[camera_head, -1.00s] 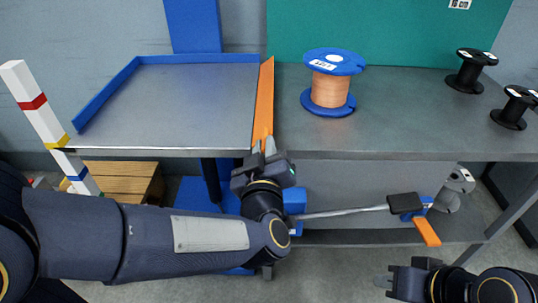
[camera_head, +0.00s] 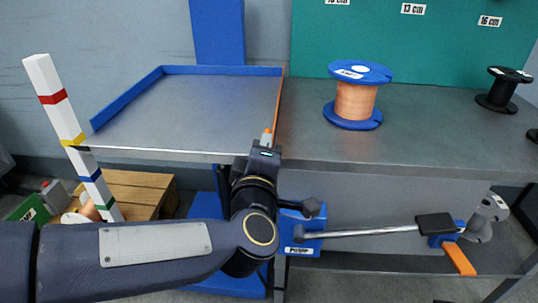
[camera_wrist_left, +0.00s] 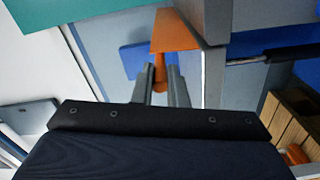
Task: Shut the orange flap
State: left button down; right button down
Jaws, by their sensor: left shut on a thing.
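The orange flap (camera_head: 279,104) runs along the right edge of the blue-rimmed grey tray (camera_head: 200,110). In the head view it shows as a thin, nearly edge-on strip. My left gripper (camera_head: 266,142) is at its front end, shut on the flap's small orange handle (camera_head: 267,133). In the left wrist view the flap (camera_wrist_left: 175,32) reaches away from the fingers, with the handle (camera_wrist_left: 160,72) between them. The fingers and wrist hide part of the flap's front end. My right gripper is out of view.
A copper wire spool (camera_head: 356,100) with blue flanges stands right of the flap. A black spool (camera_head: 503,90) is farther right. A blue pump unit with a long lever (camera_head: 370,231) sits below the bench front. A striped post (camera_head: 65,120) stands at left.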

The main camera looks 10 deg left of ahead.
pick_arm(q)
jog(key=shift+a+n, duration=0.2)
jog(key=shift+n, duration=0.3)
jog(key=c, duration=1.5)
grip_release()
jog(key=shift+o, duration=0.2)
jog(key=s+p, duration=0.2)
jog(key=s, duration=0.6)
jog(key=shift+w, duration=0.1)
